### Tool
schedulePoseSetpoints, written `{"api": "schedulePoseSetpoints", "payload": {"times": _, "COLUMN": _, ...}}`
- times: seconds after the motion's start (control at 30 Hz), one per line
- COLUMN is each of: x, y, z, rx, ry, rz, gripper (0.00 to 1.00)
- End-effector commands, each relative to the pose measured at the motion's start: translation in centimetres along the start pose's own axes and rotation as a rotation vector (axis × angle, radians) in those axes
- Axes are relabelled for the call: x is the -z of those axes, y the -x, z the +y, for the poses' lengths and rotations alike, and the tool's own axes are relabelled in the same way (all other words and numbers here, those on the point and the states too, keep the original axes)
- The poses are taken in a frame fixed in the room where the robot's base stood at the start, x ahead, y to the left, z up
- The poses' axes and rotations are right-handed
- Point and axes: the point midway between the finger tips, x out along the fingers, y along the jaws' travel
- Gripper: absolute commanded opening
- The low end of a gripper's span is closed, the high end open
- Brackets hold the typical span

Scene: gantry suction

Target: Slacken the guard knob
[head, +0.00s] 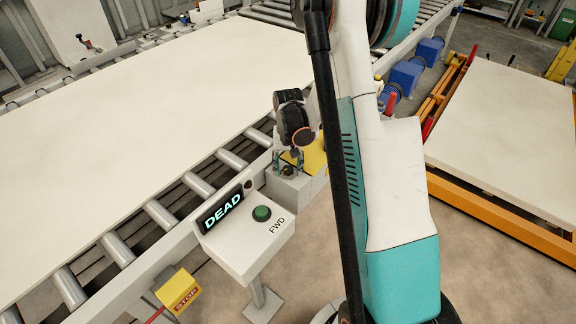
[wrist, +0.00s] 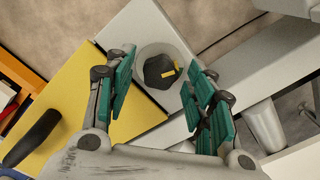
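The guard knob (wrist: 158,72) is a dark, faceted knob with a yellow mark, set in a pale round base on a grey surface. In the head view the knob (head: 288,171) is small and partly hidden by the fingers. My gripper (wrist: 162,88) is open, with one teal-padded finger on each side of the knob. Gaps show between the knob and both fingers. In the head view my gripper (head: 289,158) points down over the grey box (head: 299,190) that carries the knob. The height of the fingertips against the knob is hard to tell.
A yellow plate (wrist: 85,88) lies beside the knob, with a black handle (wrist: 33,138) near it. A console reading DEAD (head: 220,210) with a green FWD button (head: 261,213) stands close by. The roller conveyor (head: 160,214) carries a large pale panel (head: 150,100). A yellow STOP box (head: 178,291) is lower left.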

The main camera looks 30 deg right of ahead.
Motion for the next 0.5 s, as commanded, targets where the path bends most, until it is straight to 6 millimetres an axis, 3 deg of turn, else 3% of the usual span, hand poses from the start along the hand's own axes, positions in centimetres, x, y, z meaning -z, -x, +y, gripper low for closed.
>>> {"api": "schedulePoseSetpoints", "payload": {"times": 0.03, "x": 0.0, "y": 0.01, "z": 0.0, "rx": 0.0, "ry": 0.0, "rz": 0.0, "gripper": 0.32}}
{"api": "schedulePoseSetpoints", "payload": {"times": 0.13, "x": 0.0, "y": 0.01, "z": 0.0, "rx": 0.0, "ry": 0.0, "rz": 0.0, "gripper": 0.1}}
{"api": "schedulePoseSetpoints", "payload": {"times": 0.5, "x": 0.01, "y": -0.03, "z": -0.01, "rx": 0.0, "ry": 0.036, "rz": 0.0, "gripper": 0.08}}
